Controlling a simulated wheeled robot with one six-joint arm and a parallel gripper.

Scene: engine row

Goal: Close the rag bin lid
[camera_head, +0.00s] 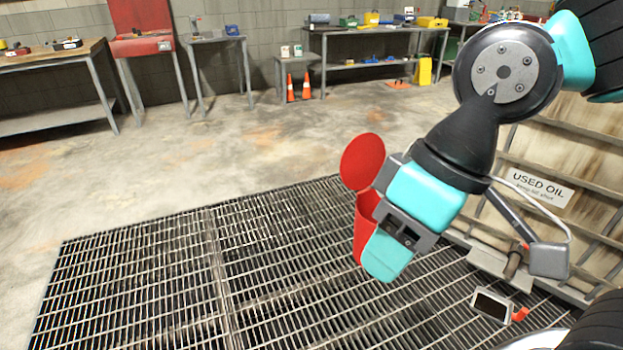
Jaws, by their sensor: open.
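The red rag bin (363,228) stands on the floor grating, partly hidden behind my gripper. Its round red lid (362,161) is open, tilted up on the far left side of the bin. My gripper (388,222) is in front of the bin's right side and covers much of its body and rim. The gripper is open and I see nothing held in it. Whether it touches the bin or the lid cannot be told from this view.
A used oil container (540,188) with a grey arm and small tray stands at the right. A small dark-faced box (491,306) lies on the grating (150,290). Benches and orange cones (306,87) stand along the back wall. Bare floor is free on the left.

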